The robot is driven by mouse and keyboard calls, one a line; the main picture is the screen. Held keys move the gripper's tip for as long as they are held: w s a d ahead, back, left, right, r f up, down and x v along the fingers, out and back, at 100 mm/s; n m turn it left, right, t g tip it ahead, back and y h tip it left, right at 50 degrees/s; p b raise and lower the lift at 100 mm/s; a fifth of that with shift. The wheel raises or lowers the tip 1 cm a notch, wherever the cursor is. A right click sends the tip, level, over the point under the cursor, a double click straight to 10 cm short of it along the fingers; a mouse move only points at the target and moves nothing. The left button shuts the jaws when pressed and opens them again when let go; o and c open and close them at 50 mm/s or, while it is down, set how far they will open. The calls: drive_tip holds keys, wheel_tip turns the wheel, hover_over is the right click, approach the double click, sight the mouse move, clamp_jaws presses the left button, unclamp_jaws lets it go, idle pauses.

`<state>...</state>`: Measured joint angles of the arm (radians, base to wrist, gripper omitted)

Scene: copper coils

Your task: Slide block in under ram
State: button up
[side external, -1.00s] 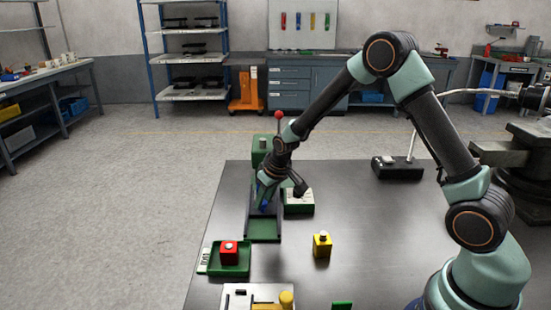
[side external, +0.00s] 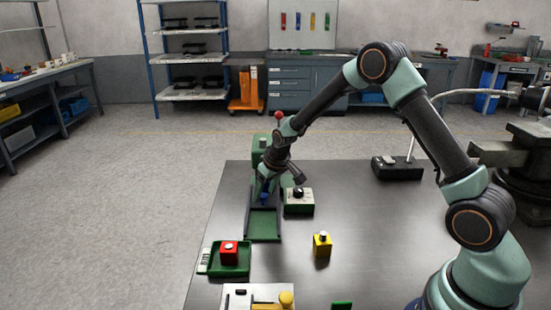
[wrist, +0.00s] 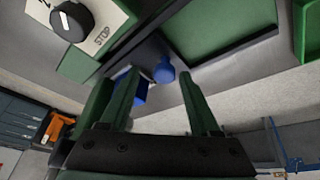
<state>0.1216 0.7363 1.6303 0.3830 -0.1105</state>
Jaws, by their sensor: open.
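A blue block with a rounded knob (wrist: 163,70) shows in the wrist view, between and just beyond my green fingers. My gripper (wrist: 157,76) is open, with one finger on each side of the knob. I cannot tell whether either finger touches it. In the side view my gripper (side external: 266,188) is over the far part of a green-floored channel (side external: 263,223), and a bit of blue (side external: 264,198) shows at its tips. The green press (side external: 262,146) with a red-knobbed lever (side external: 279,116) stands behind. My arm partly covers the press, and its ram cannot be made out.
A red block (side external: 229,252) sits in a green tray (side external: 241,270). A yellow block (side external: 322,245) stands alone. The table's right middle is clear.

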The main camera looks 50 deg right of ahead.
drive_tip(key=shift+r, duration=0.1)
drive_tip(key=v, duration=1.2)
drive_tip(key=s+a+r, duration=0.2)
drive_tip(key=s+r, duration=0.1)
drive_tip(key=s, duration=0.4)
drive_tip(key=s+a+r, duration=0.2)
drive_tip(key=s+r, duration=0.1)
drive_tip(key=s, duration=0.3)
drive_tip(key=s+a+r+t, duration=0.1)
drive_tip(key=s+a+r, duration=0.1)
drive_tip(key=s, duration=0.5)
drive_tip(key=shift+s+r+y, duration=0.3)
drive_tip(key=shift+s+r, duration=0.05)
drive_tip(key=shift+r, duration=0.35)
